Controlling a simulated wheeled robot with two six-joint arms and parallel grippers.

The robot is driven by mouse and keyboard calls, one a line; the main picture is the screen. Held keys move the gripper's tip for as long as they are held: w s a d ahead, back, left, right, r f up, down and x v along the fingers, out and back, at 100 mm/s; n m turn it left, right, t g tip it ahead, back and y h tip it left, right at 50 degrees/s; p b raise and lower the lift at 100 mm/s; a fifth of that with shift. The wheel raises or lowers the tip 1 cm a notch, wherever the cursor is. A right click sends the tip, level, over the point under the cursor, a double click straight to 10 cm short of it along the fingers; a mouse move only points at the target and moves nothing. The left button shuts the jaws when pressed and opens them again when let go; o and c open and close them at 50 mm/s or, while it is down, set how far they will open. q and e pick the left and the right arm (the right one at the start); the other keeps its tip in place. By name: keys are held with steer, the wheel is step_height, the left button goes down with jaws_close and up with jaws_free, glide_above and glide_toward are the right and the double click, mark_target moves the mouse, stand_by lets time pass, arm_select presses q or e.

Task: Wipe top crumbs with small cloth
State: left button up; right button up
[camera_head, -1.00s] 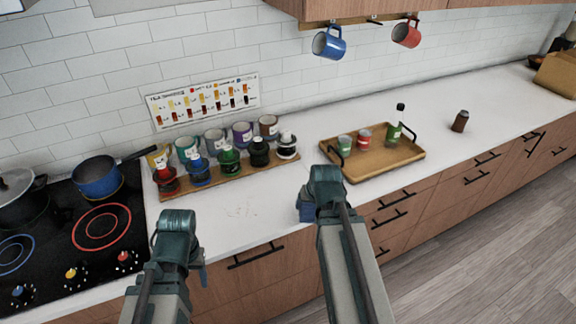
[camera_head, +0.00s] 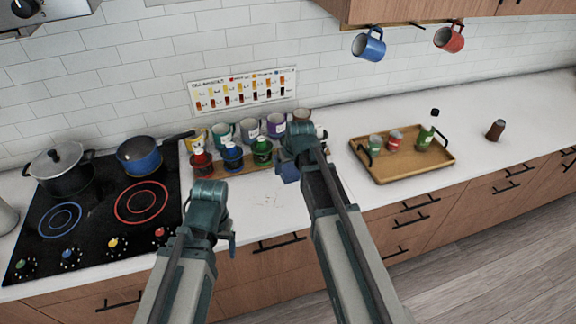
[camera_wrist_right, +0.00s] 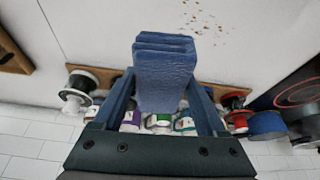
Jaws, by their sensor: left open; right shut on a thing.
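Small brown crumbs (camera_head: 268,200) lie scattered on the white counter in front of the bottle row; they also show in the right wrist view (camera_wrist_right: 205,24). A small folded blue cloth (camera_wrist_right: 165,75) is held between the fingers of my right gripper (camera_wrist_right: 163,95). In the head view, my right gripper (camera_head: 290,168) is behind and to the right of the crumbs, near the bottle rack, and hides part of it. The cloth is apart from the crumbs. My left gripper (camera_head: 222,222) is open at the counter's front, left of the crumbs; its fingers are mostly hidden.
A wooden rack (camera_head: 228,168) with several bottles and mugs stands against the wall. The stove (camera_head: 95,215) with two pots is at the left. A wooden tray (camera_head: 405,175) with cups and a bottle stands right. The counter around the crumbs is clear.

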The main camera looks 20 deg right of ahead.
step_height(320, 180, down, 5)
steer(key=b, duration=0.4)
steer(key=shift+r, duration=0.1)
